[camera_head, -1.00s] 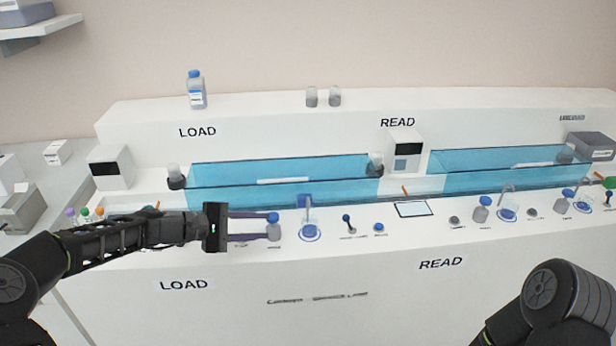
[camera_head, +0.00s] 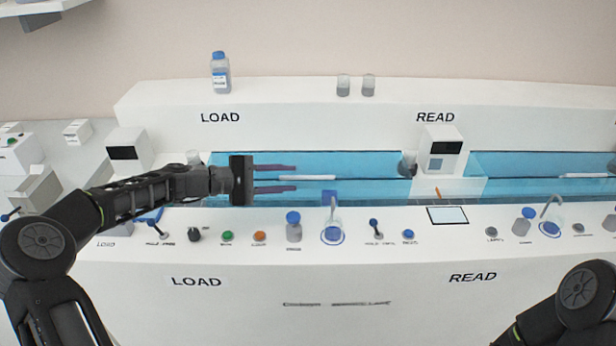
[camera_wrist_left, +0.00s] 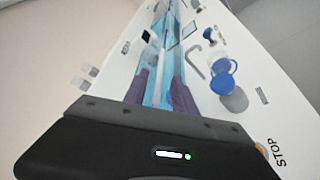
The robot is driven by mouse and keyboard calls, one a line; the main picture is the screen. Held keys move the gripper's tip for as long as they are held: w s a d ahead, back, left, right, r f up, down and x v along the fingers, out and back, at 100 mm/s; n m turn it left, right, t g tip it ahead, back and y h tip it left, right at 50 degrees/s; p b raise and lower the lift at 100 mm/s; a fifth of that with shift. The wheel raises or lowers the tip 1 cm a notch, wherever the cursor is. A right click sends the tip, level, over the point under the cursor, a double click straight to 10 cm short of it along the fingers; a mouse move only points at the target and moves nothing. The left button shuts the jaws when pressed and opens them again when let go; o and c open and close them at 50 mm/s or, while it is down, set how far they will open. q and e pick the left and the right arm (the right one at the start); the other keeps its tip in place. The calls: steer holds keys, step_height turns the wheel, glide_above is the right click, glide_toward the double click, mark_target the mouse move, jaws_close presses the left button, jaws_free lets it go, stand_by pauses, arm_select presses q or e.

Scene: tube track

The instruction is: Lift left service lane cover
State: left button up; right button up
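The left service lane cover (camera_head: 370,190) is a translucent blue panel along the left lane, between the LOAD and READ ends. My left gripper (camera_head: 296,178) points right and appears in front of or above the blue panel in the head view. Its two purple fingers are apart, with nothing visibly held between them. A white bar (camera_head: 318,178) on the blue lane shows just beyond the fingertips. In the left wrist view the open fingers (camera_wrist_left: 162,78) flank the blue lane; whether they touch it I cannot tell. My right gripper is out of view.
A blue-capped bottle (camera_head: 220,72) and two small jars (camera_head: 355,86) stand on the back ledge. A white reader box (camera_head: 441,150) stands at the lane's right end. Buttons, a capped bottle (camera_head: 294,228) and a curved spout (camera_head: 333,210) line the front deck.

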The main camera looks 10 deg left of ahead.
mark_target(301, 178)
arm_select(q)
steer(key=x, duration=0.6)
jaws_close()
stand_by(1.4)
